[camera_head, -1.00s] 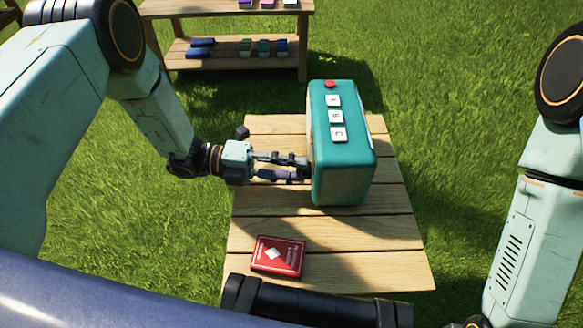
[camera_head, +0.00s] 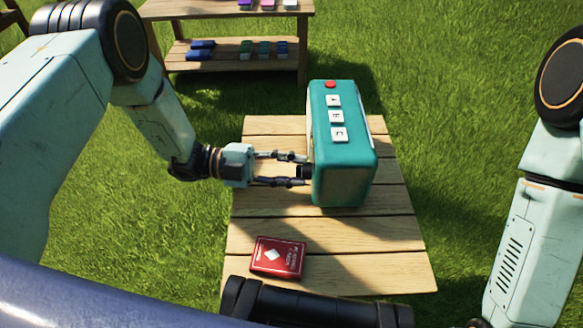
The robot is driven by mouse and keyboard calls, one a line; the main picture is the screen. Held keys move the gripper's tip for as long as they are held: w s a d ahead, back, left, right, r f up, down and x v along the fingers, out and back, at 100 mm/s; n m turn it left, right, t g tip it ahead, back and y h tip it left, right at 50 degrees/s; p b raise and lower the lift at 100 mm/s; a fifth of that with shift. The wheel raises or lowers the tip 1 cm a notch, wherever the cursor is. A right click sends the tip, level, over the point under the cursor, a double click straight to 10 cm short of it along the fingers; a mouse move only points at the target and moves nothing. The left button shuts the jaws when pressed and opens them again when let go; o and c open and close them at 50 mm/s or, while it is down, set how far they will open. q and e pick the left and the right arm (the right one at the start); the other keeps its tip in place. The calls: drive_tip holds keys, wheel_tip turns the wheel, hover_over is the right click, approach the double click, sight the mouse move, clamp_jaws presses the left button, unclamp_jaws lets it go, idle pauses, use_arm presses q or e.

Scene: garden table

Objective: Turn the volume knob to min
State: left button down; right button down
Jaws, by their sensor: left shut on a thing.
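A teal radio-like box (camera_head: 341,178) stands upright on the wooden garden table. My left gripper (camera_head: 304,170) reaches in from the left and is shut on this knob, one finger on the far side and one on the near side. The fingertips lie close to the box's side face. The knob's markings and pointer are hidden from this view. My right arm shows at the right edge, but its gripper is out of view.
A red card box (camera_head: 278,257) lies on the near left of the table (camera_head: 385,262). The table's right and near parts are otherwise clear. A wooden shelf (camera_head: 228,12) with several small coloured boxes stands on the grass behind.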

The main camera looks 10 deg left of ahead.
idle(0.3)
use_arm(q)
drive_tip(key=c, duration=1)
unclamp_jaws()
drive_tip(key=shift+o, duration=0.2)
drive_tip(key=a, duration=0.8)
drive_tip(key=s+a, duration=0.1)
drive_tip(key=a, duration=0.3)
drive_tip(key=shift+r, duration=0.1)
